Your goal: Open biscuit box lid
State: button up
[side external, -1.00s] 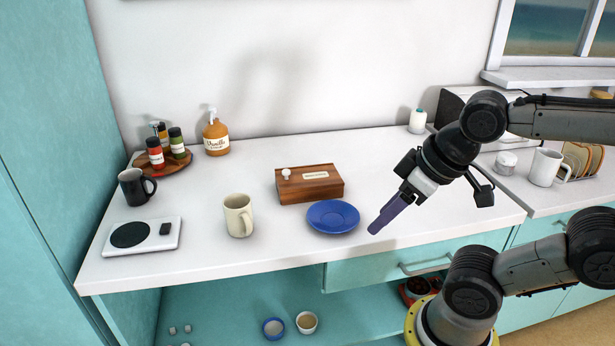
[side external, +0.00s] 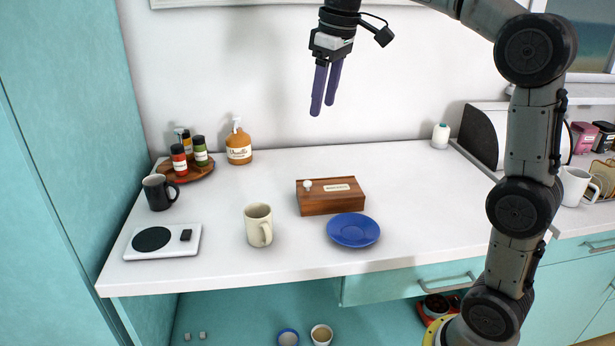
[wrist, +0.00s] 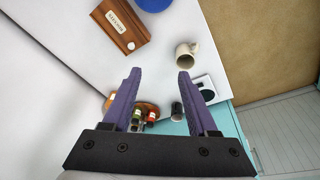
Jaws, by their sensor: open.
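The biscuit box (side external: 331,201) is a brown wooden box on the white counter, with a small white knob (side external: 308,185) and a pale label on its top. Its lid looks shut. My gripper (side external: 323,112) is open and empty, with purple fingers pointing down, high above the counter around the box. In the wrist view my gripper's fingers (wrist: 157,72) are apart with nothing between them.
A blue saucer (side external: 353,230) lies just in front of the box. A cream mug (side external: 258,225) stands to its left. A black mug (side external: 159,192), a white scale (side external: 163,241), a spice tray (side external: 187,170) and a vanilla bottle (side external: 238,145) are further left. The counter right of the box is clear.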

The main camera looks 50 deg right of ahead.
jog(key=w+d+f+g, duration=0.1)
jog(key=w+d+f, duration=0.45)
jog(key=w, duration=0.25)
jog(key=m+g, duration=0.1)
send_over(308, 182)
notch_tip(308, 182, down, 7)
notch_tip(308, 182, down, 13)
jog(key=shift+f, duration=0.1)
grip_shut()
dwell(1.0)
